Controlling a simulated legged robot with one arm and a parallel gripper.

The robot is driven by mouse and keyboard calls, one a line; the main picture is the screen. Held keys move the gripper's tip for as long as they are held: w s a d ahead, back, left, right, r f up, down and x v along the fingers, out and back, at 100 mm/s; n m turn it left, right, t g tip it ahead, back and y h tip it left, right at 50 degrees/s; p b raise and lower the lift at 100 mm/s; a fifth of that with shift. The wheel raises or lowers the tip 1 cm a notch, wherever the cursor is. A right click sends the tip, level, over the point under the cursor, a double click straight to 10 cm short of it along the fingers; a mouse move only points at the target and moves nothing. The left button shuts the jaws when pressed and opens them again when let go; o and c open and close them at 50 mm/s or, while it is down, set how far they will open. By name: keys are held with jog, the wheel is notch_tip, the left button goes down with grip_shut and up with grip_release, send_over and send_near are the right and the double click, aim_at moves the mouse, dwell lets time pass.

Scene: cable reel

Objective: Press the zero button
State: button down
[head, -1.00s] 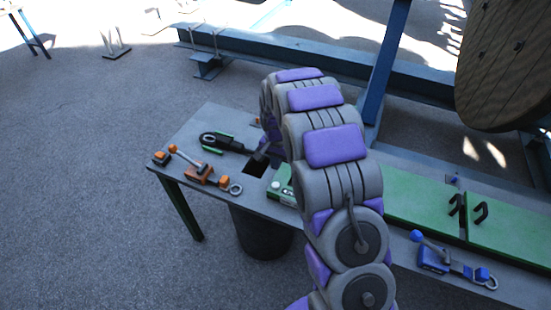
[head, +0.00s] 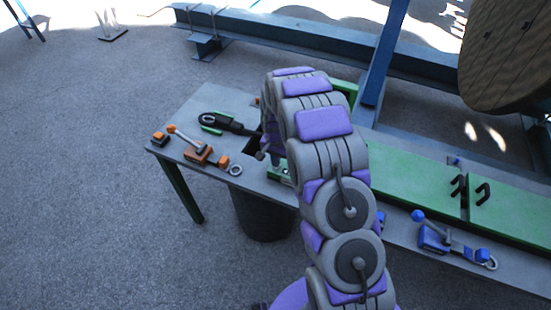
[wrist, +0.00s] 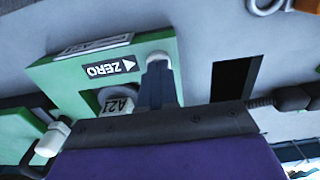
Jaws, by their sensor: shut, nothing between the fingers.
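The green box with the ZERO label (wrist: 109,68) fills the left of the wrist view; the label's white arrow points toward my fingertip. In the head view a little of the green box (head: 284,172) shows on the bench beside my arm. My gripper (wrist: 159,70) is shut and empty, with its tip over the green face right beside the arrow. The zero button itself is hidden or cannot be told apart behind the fingertip, and I cannot tell whether the tip touches it. A round grey part with an A21 tag (wrist: 118,104) sits below the label.
A dark rectangular opening (wrist: 236,78) lies right of the box in the bench top. An orange-handled clamp (head: 196,152), a black tool (head: 228,123) and a blue clamp (head: 440,240) lie on the bench. A wooden reel (head: 515,55) stands at the back right.

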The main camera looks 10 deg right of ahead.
jog(key=shift+f, duration=0.4)
jog(key=shift+s+f, duration=0.45)
jog(key=shift+f, duration=0.1)
jog(key=shift+s+f, duration=0.1)
notch_tip(320, 180, up, 15)
jog(key=w+p, duration=0.1)
jog(key=p, duration=0.2)
jog(key=shift+p, duration=0.3)
jog(key=shift+w+a, duration=0.1)
